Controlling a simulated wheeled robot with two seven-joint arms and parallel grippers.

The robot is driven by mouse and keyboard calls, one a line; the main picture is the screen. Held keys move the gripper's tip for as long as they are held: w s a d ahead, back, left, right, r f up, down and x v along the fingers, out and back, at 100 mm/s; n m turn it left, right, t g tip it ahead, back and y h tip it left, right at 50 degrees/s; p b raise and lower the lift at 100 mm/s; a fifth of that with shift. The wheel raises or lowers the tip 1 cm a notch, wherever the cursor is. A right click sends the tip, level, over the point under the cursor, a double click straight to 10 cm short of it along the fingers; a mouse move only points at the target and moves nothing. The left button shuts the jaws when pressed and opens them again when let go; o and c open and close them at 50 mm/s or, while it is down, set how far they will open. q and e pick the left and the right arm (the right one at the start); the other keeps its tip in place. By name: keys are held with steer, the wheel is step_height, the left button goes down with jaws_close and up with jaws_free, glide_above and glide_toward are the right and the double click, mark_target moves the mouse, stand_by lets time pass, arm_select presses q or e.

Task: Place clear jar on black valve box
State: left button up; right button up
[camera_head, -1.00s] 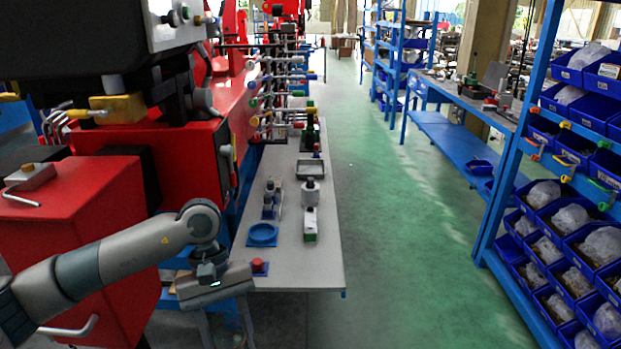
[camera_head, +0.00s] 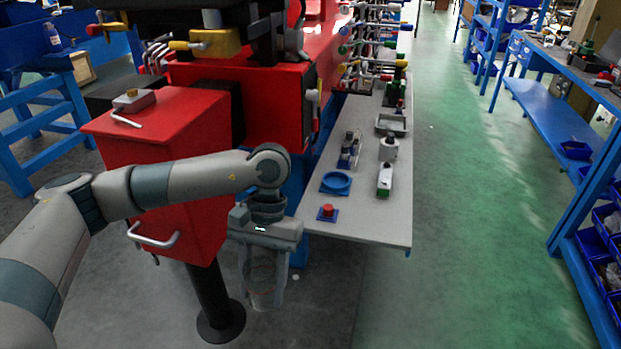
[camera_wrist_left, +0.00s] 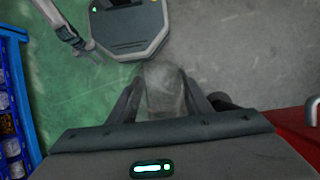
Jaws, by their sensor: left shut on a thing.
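The clear jar (camera_head: 262,278) is a see-through cylinder held below my left wrist, in the air in front of the table. My left gripper (camera_head: 263,290) points down and is shut on it, with one finger on each side. In the left wrist view, the jar (camera_wrist_left: 163,88) shows as a cloudy shape between the fingers, above the floor. I cannot single out the black valve box with certainty among the dark parts in view.
The grey table (camera_head: 350,222) right of the gripper holds a red button (camera_head: 327,211), a blue ring (camera_head: 336,182), a white-and-green box (camera_head: 385,180), a white bottle (camera_head: 389,148) and a tray (camera_head: 391,124). A red cabinet (camera_head: 175,170) stands left. The green aisle is clear.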

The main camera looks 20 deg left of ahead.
arm_select(q)
steer(key=w+x, duration=0.1)
steer(key=x, duration=1.2)
steer(key=shift+f, duration=0.25)
steer(key=shift+w+a, duration=0.1)
steer(key=shift+a, duration=0.05)
